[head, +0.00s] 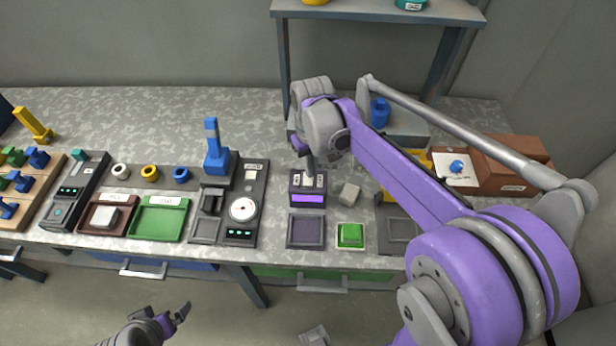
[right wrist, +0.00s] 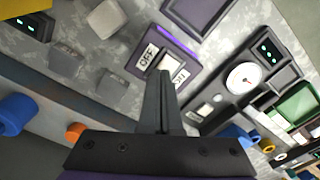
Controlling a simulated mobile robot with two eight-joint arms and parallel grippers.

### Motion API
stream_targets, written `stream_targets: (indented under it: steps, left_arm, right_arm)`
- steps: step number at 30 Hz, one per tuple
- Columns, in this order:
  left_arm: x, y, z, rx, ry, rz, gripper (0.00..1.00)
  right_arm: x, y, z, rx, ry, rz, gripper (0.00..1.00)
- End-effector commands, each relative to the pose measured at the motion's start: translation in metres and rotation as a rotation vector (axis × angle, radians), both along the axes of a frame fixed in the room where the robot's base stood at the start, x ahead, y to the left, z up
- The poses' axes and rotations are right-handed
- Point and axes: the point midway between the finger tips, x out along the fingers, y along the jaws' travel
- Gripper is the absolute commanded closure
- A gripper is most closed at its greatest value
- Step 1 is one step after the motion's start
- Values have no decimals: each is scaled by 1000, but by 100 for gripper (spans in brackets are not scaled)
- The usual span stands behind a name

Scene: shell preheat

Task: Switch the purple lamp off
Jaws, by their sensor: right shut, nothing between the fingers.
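The purple lamp (head: 307,199) is a dark box on the table with a purple strip that glows. In the right wrist view the lamp (right wrist: 185,44) shows an OFF label, an ON label and a pale switch (right wrist: 167,63) between them. My right gripper (head: 309,181) points down at the top of the lamp, its fingers shut and empty. In the right wrist view the fingertips (right wrist: 162,74) are right at the switch and hide part of it; I cannot tell whether they touch. My left gripper (head: 182,312) is low in front of the table, its jaws unclear.
A dark pad (head: 305,231) and a green button (head: 350,235) lie in front of the lamp. A grey block (head: 348,194) is close on its right. A dial panel (head: 243,209) and a blue-handled lever (head: 216,155) stand to the left. A shelf (head: 380,11) rises behind.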

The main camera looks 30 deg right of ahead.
Motion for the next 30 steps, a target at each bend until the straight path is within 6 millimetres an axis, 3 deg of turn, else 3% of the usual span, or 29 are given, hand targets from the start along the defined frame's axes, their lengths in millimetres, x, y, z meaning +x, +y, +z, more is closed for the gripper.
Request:
stream_targets:
  steps: [30]
  left_arm:
    - [-3, 0, -12, 0, 5, 0, 0]
  right_arm:
    - [0, 0, -16, 0, 0, 0, 100]
